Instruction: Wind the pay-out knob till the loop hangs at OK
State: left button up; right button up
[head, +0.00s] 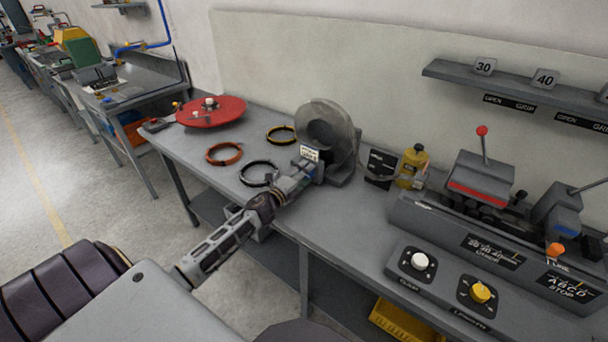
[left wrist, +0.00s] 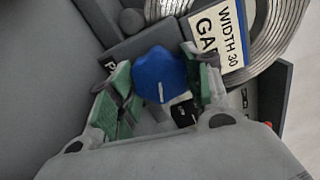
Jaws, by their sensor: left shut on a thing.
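The blue pay-out knob (left wrist: 158,75) sits between the green finger pads of my left gripper (left wrist: 158,92) in the left wrist view. My left gripper (head: 303,178) reaches the front of the pay-out stand in the head view, and the arm hides most of the knob there. The gripper is shut on the knob. The grey coil (head: 327,135) stands upright above it. A thin strip (head: 372,175) leaves the coil to the right, in front of a dark gauge board (head: 381,166). The board's marks are too small to read, so I cannot tell where the loop hangs. My right gripper is out of view.
A white label (left wrist: 220,38) reading WIDTH 30 is beside the knob. Several wire rings (head: 224,154) and a red disc (head: 211,111) lie left on the bench. A yellow bottle (head: 412,166) and a machine with white (head: 419,260) and yellow (head: 481,292) knobs stand right.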

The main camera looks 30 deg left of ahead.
pick_arm(q)
jog(key=o, duration=0.6)
jog(key=shift+f, duration=0.1)
jog(key=o, duration=0.4)
jog(key=shift+o, duration=0.2)
jog(key=shift+s+a, duration=0.1)
jog(key=shift+s, duration=1.35)
jog(key=shift+s+a, duration=0.2)
jog(key=shift+s, duration=2.1)
jog(key=shift+s+a, duration=0.15)
jog(key=shift+s, duration=2.1)
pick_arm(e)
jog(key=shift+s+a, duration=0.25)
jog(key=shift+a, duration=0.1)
pick_arm(q)
jog(key=shift+s, duration=0.2)
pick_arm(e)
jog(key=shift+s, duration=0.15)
